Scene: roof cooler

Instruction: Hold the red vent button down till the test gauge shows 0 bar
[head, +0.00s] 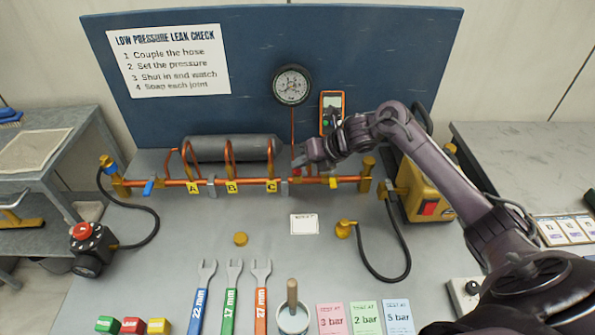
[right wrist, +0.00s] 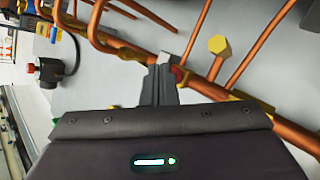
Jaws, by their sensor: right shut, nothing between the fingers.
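The round white test gauge (head: 292,84) hangs on the blue back board; its needle is too small to read. A copper pipe runs down from it to the horizontal copper line (head: 215,183). My right gripper (head: 303,162) is shut and empty, with its tips at this line just below the gauge pipe. In the right wrist view a small red part, which looks like the vent button (right wrist: 179,74), shows right beside the shut fingertips (right wrist: 160,80). It is partly hidden, and I cannot tell whether the fingers touch or press it. My left gripper is not in view.
A yellow pump or case (head: 424,190) stands right of the line. A black regulator with a red knob (head: 82,231) is at left. Three spanners (head: 232,295), coloured cards (head: 364,318) and a soap pot (head: 291,318) lie in front. The middle bench is mostly clear.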

